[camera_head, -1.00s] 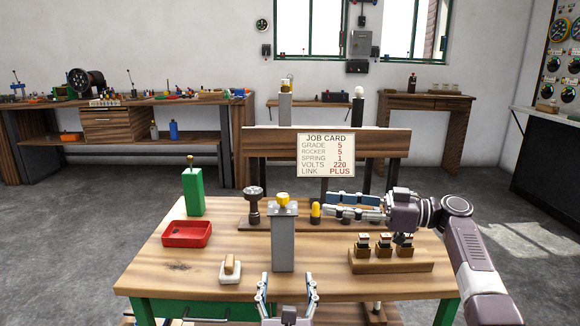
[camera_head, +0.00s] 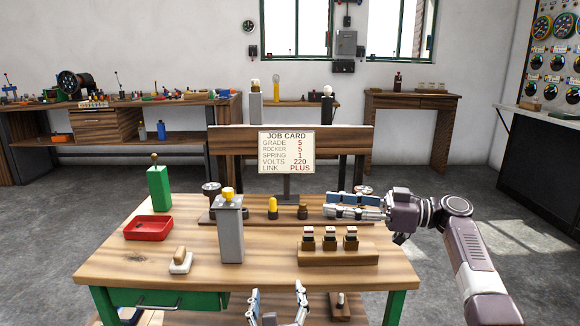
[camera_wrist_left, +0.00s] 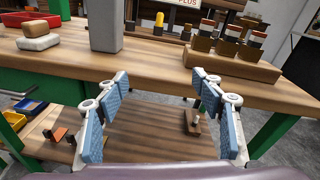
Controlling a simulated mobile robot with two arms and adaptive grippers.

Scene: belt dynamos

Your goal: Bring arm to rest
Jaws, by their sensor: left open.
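My left gripper (camera_head: 277,293) is at the bottom middle of the head view, at the near edge of the wooden workbench (camera_head: 130,272). Its fingers stand apart with nothing between them. The left wrist view also shows this gripper (camera_wrist_left: 158,90) open and empty, in front of the bench edge and above a lower shelf. My right gripper (camera_head: 355,206) is over the right part of the bench, its fingers pointing left. It is seen from the side, so its opening is unclear. No held object shows in it.
A grey post (camera_head: 230,235) with a yellow top, a red tray (camera_head: 148,228), a green block (camera_head: 158,188) and a wooden rack (camera_head: 338,256) with several small blocks stand on the bench. A job card (camera_head: 286,152) stands behind. Open floor (camera_head: 530,235) lies to the right.

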